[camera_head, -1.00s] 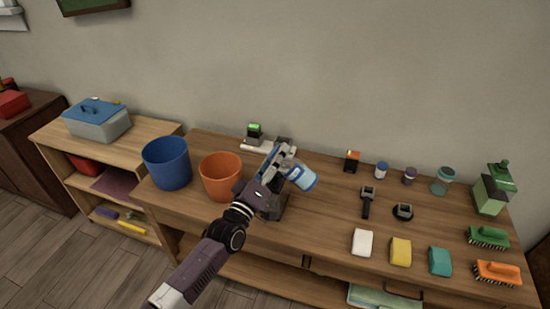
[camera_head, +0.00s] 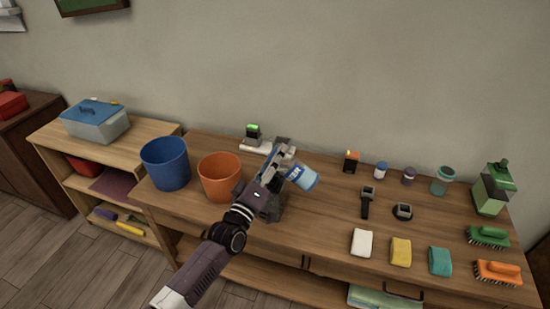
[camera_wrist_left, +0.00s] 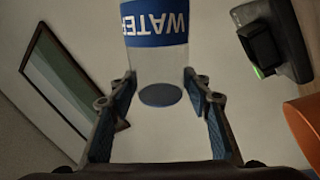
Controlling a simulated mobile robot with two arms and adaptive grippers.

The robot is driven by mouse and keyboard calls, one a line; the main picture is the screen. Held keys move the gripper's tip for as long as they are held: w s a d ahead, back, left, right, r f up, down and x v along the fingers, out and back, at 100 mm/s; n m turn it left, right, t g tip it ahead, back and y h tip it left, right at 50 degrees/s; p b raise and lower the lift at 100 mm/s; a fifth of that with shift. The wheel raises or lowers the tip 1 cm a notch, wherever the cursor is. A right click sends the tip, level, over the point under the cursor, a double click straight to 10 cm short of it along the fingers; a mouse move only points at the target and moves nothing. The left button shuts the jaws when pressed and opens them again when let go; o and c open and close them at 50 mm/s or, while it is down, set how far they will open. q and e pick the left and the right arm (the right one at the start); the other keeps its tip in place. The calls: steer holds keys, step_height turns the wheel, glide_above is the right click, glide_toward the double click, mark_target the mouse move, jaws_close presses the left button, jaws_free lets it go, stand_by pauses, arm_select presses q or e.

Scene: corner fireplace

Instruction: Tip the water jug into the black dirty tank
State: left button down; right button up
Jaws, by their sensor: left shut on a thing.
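The water jug (camera_head: 304,178) is clear with a blue label reading WATER. It is tilted, held above the workbench. My left gripper (camera_head: 279,162) is shut on it, with a finger on each side. In the left wrist view the jug (camera_wrist_left: 159,65) sits between the two fingers (camera_wrist_left: 160,105), its round end toward the camera. A dark tank-like thing (camera_head: 274,208), probably the black dirty tank, stands on the bench right below the gripper; my gripper hides much of it, and its opening cannot be made out. My right gripper is out of view.
An orange bucket (camera_head: 220,178) and a blue bucket (camera_head: 166,164) stand left of the gripper. A device with a green light (camera_head: 253,133) is behind. Sponges, brushes and small jars fill the right side of the wooden bench (camera_head: 325,218).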

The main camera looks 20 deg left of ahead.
arm_select(q)
steer(key=shift+f+n+b, duration=0.15)
steer(key=shift+n+b, duration=0.25)
steer(key=shift+n, duration=0.1)
steer(key=shift+f, duration=0.1)
stand_by(0.4)
steer(key=shift+f+n, duration=0.1)
steer(key=shift+n, duration=0.2)
steer(key=shift+f+n+t+y+b, duration=0.1)
steer(key=shift+n+t+y+b, duration=0.2)
steer(key=shift+y+b, duration=0.1)
steer(key=shift+f+n+b, duration=0.25)
steer(key=shift+n+b, duration=0.1)
steer(key=shift+n, duration=0.05)
stand_by(0.3)
